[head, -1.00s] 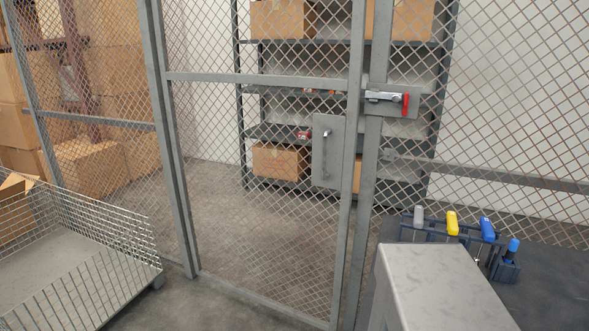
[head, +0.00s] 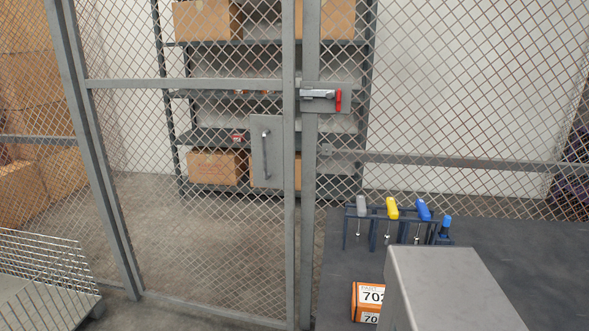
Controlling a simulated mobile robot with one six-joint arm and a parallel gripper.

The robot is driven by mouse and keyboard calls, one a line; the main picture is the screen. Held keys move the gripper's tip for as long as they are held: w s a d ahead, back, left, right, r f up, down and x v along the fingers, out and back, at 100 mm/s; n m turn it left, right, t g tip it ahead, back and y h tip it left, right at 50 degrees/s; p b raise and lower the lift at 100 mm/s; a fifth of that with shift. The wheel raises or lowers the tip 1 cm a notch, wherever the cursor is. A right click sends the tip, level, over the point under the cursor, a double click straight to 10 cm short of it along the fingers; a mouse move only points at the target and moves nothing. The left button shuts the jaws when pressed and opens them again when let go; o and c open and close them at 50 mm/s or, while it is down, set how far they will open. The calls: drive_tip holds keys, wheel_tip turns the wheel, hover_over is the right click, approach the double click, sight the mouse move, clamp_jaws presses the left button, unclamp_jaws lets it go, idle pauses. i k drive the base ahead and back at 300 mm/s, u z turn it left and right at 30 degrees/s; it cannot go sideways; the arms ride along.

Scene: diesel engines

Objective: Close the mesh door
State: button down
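The mesh door (head: 288,210) is a grey-framed wire panel in the middle of the head view. A grey plate with a vertical pull handle (head: 265,152) sits near its right edge. The door's right upright stands close beside the fixed post (head: 309,215), with a narrow strip between them. I cannot tell whether the door is flush or slightly ajar. A latch with a red lever (head: 338,99) is at the post, level with the upper part of the door. My gripper is not in view.
A dark bench (head: 500,260) at right holds a rack of tools with grey, yellow and blue handles (head: 392,208) and an orange-and-white box (head: 368,302). A wire basket (head: 45,275) stands at lower left. Shelving with cartons (head: 215,165) is behind the mesh.

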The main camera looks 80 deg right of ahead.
sight(272, 137)
drive_tip(key=z, duration=0.05)
drive_tip(key=i, duration=1.5)
drive_tip(key=z, duration=1.35)
drive_tip(key=k, duration=0.35)
drive_tip(key=z, duration=0.55)
